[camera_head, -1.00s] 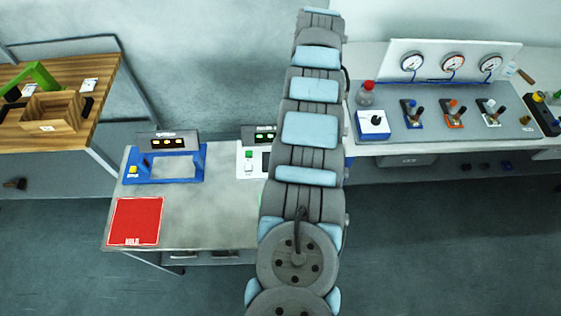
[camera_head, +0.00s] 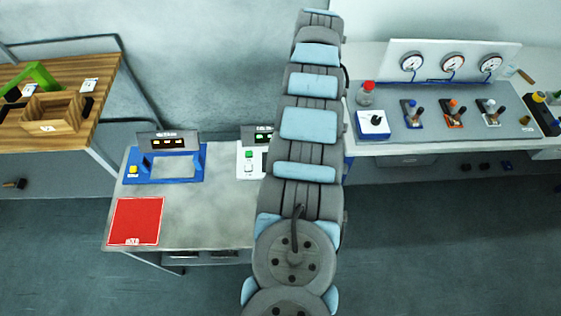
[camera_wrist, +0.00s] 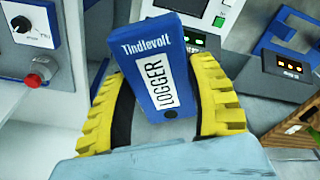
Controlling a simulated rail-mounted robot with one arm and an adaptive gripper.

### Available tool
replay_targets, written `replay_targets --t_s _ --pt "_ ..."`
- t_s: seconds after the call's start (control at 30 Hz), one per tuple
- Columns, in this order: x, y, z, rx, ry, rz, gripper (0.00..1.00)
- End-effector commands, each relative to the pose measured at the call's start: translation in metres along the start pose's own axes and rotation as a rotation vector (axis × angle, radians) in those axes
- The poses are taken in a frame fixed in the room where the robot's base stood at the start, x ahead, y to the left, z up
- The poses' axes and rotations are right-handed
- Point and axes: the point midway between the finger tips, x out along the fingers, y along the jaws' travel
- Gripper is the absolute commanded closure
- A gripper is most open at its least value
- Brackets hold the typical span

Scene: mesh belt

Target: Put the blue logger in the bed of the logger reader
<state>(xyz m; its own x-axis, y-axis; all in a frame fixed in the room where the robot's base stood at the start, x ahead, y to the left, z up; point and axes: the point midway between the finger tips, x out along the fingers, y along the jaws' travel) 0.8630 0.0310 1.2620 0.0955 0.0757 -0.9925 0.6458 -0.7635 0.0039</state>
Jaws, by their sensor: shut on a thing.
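The blue logger (camera_wrist: 148,65), with "Tindlevolt" and "LOGGER" in print on it, is between the yellow fingers of my gripper (camera_wrist: 162,78) in the wrist view. The gripper is shut on it, and the logger is raised off any surface. In the head view my arm hides both gripper and logger. A blue-framed unit (camera_head: 165,181) with a pale open bed and a lit display stands on the left bench. A white unit (camera_head: 247,172) with a green button stands right of it, partly behind my arm. I cannot read which one is the logger reader.
A red mat (camera_head: 136,222) lies at the bench's front left. Bare bench top (camera_head: 205,215) lies right of it. A wooden table (camera_head: 102,72) stands at far left.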

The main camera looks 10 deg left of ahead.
Motion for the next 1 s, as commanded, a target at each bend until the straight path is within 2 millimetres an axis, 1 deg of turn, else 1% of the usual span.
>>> replay_targets --t_s 0.07,0.13,1.0 --pt "0.001 -0.001 0.001 -0.003 -0.003 -0.003 0.82" --pt "0.006 -0.003 0.003 -0.033 -0.005 -0.008 0.82" --pt "0.016 -0.004 0.004 -0.093 -0.002 -0.012 0.82"
